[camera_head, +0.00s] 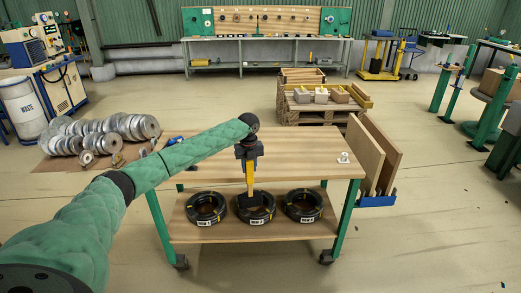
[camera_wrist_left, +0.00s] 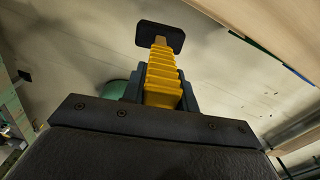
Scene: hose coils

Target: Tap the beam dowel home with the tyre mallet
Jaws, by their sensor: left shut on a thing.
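My left gripper (camera_head: 249,152) is shut on the tyre mallet, whose yellow ribbed handle (camera_head: 250,178) hangs down from it. The gripper is over the front part of the cart's wooden top. In the left wrist view the yellow handle (camera_wrist_left: 162,78) sits between the fingers, with the black mallet head (camera_wrist_left: 160,37) at its far end. In the head view the head overlaps the middle coil in the picture. I cannot make out the beam dowel in either view. My right gripper is not in view.
The cart has a wooden top (camera_head: 300,168) and a lower shelf (camera_head: 225,232) with three black hose coils, one of them at the left (camera_head: 206,208). A small whitish item (camera_head: 343,158) lies on the top at the right. Wooden boards (camera_head: 372,155) lean at the cart's right.

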